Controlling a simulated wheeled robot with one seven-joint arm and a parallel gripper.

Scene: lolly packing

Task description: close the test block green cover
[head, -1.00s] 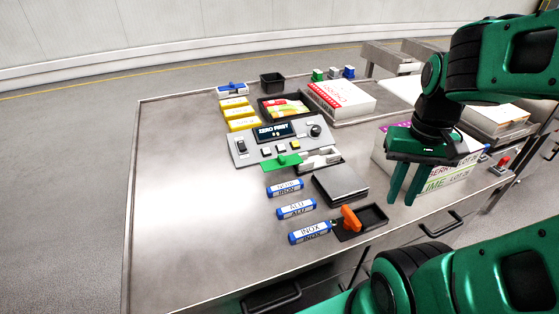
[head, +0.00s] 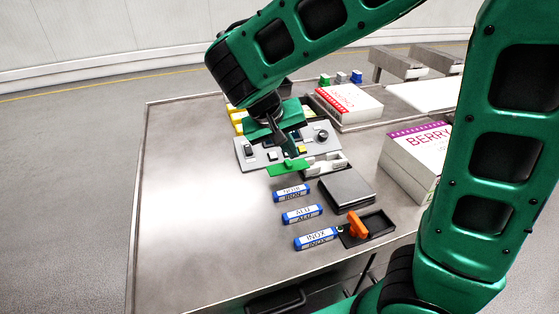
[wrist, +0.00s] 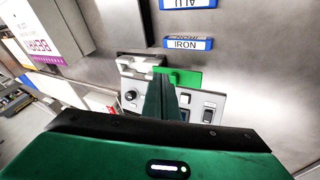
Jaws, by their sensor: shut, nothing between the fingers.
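The green cover (head: 288,168) is a flat plate with a small raised knob, lying to the left of a white test block (head: 325,163) in a dark tray. In the wrist view, the green cover (wrist: 187,78) shows beside the white block (wrist: 138,63). My gripper (head: 291,153) is shut and empty, pointing down at the green cover. Its fingertips are right at the cover's knob; I cannot tell whether they touch. In the wrist view the fingers (wrist: 160,88) hide part of the cover's near edge.
A grey control panel (head: 245,153) stands behind the cover, partly hidden by my arm. Blue-ended IRON (head: 291,193), ALU (head: 302,214) and INOX (head: 316,238) blocks lie in front. A grey plate (head: 346,189) and an orange handle (head: 357,224) lie to the right. The table's left side is clear.

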